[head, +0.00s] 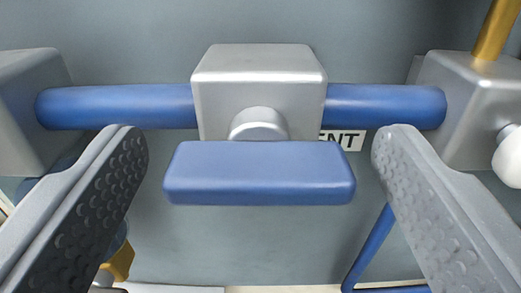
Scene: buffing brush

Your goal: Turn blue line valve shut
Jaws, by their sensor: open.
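The blue valve handle (259,174) is a flat bar lying crosswise, in line with the blue pipe (385,104). It sits on a round stem (259,124) at the front of a silver valve body (259,75). My gripper (258,160) is open, with one finger on each side of the handle. Both fingers are apart from the handle in the picture, with a gap at each end. I cannot tell how far the fingertips are from it in depth.
Silver blocks stand at the left (28,108) and right (470,105) ends of the pipe. A white knob (508,156) and a yellow pipe (496,30) are at the right. A partly hidden label (350,140) is on the grey panel (260,245) behind. Another blue pipe (370,247) runs lower right.

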